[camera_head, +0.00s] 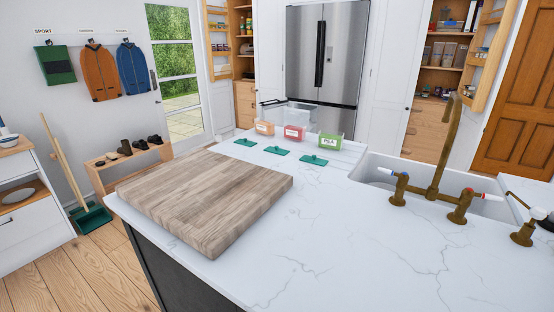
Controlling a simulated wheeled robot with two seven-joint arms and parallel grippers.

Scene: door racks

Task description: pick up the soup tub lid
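Three flat teal lids lie in a row on the white marble counter: a left lid (245,142), a middle lid (277,151) and a right lid (314,160). Each has a small raised part on top. Just behind them stand three small clear tubs: one with an orange front (264,128), one with a red front (294,133) and one with a green front (330,141) that reads "PEA". I cannot tell which lid belongs to which tub. Neither of my grippers is in view.
A thick wooden chopping board (205,195) lies left of and nearer than the lids. A sink with a tall brass tap (440,160) and brass handles (460,207) is at the right. The counter (330,235) is bare in front of the lids. A steel fridge (322,55) stands behind.

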